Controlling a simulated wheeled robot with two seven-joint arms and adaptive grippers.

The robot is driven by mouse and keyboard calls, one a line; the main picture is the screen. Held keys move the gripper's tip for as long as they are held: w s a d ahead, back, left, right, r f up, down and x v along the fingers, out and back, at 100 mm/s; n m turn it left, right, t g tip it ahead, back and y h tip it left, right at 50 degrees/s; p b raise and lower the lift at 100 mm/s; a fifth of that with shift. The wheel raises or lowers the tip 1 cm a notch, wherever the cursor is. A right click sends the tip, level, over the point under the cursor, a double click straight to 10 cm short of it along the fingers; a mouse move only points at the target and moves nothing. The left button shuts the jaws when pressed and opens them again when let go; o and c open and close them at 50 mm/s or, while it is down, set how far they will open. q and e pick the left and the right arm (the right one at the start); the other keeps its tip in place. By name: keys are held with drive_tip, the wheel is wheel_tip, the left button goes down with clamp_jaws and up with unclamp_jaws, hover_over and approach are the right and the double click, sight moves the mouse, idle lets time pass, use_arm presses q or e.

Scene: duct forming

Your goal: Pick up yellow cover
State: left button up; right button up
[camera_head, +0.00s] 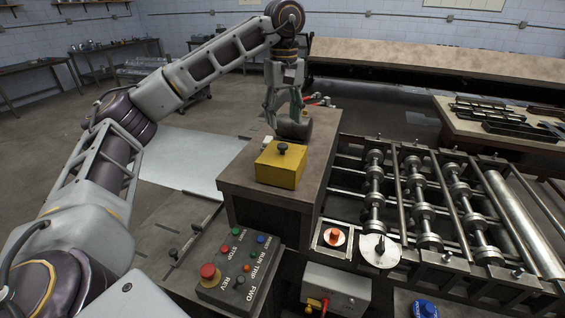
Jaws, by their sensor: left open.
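The yellow cover (279,166) is a box shape with a small black knob (282,148) on top. It sits on the brown top of a machine housing (247,184) in the middle of the head view. My left gripper (290,122) hangs from the arm that comes in from the left. It points down over the housing just behind the cover, apart from the knob as far as I can see. It is open and nothing shows in it. Its fingertips overlap in this view and partly hide the housing behind. My right gripper is not in view.
A control panel (236,275) with a red stop button stands in front of the housing. Metal rollers (425,210) and a dial (379,250) lie to the right. A sheet of metal (190,160) lies left. A table with tools (500,125) stands at back right.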

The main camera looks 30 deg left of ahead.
sight(283, 145)
use_arm(q)
drive_tip(key=shift+f+b, duration=0.6)
drive_tip(key=shift+f, duration=1.55)
drive_tip(key=shift+s+a+f+p, duration=0.1)
drive_tip(key=shift+f+p, duration=0.2)
drive_tip(key=shift+f, duration=1)
drive_tip(key=shift+a+f+p, duration=0.1)
drive_tip(key=shift+f+p, duration=0.2)
drive_tip(key=shift+f, duration=1)
drive_tip(key=shift+d, duration=0.1)
clamp_jaws()
